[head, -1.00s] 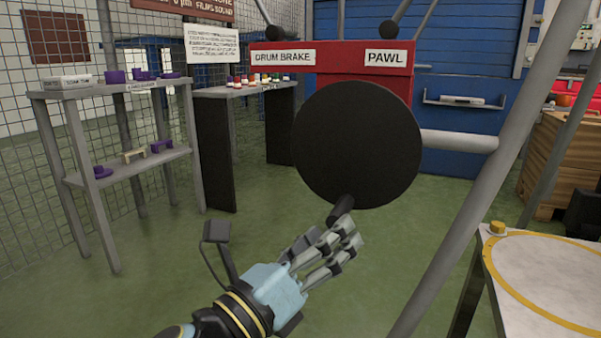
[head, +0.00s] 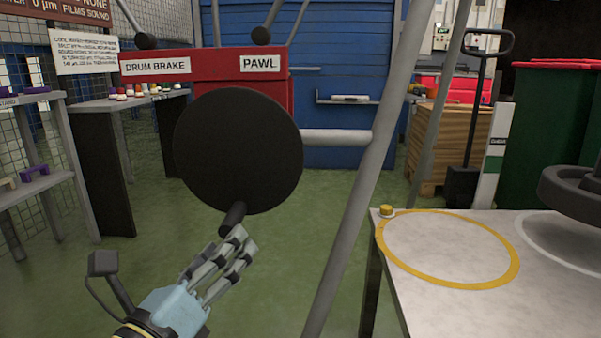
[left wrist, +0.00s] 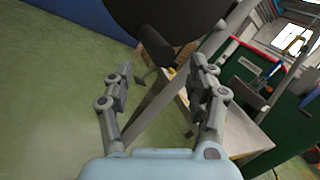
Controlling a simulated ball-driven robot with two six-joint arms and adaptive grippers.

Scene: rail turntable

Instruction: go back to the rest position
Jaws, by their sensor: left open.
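My left gripper (head: 242,243) is open and empty in the lower left of the head view. Its fingertips are just below a short black handle (head: 232,218) on the lower edge of a large black disc (head: 238,150). In the left wrist view, the two fingers of the left gripper (left wrist: 162,76) stand apart. The handle (left wrist: 156,46) shows beyond them, in the gap, and is not gripped. Whether a fingertip touches it I cannot tell. My right gripper is not in view.
A red housing (head: 205,67) with "DRUM BRAKE" and "PAWL" labels stands behind the disc. A grey slanted post (head: 350,215) rises right of it. A white table (head: 470,295) with a yellow ring is at the right. Shelves stand at the left. Green floor is clear between.

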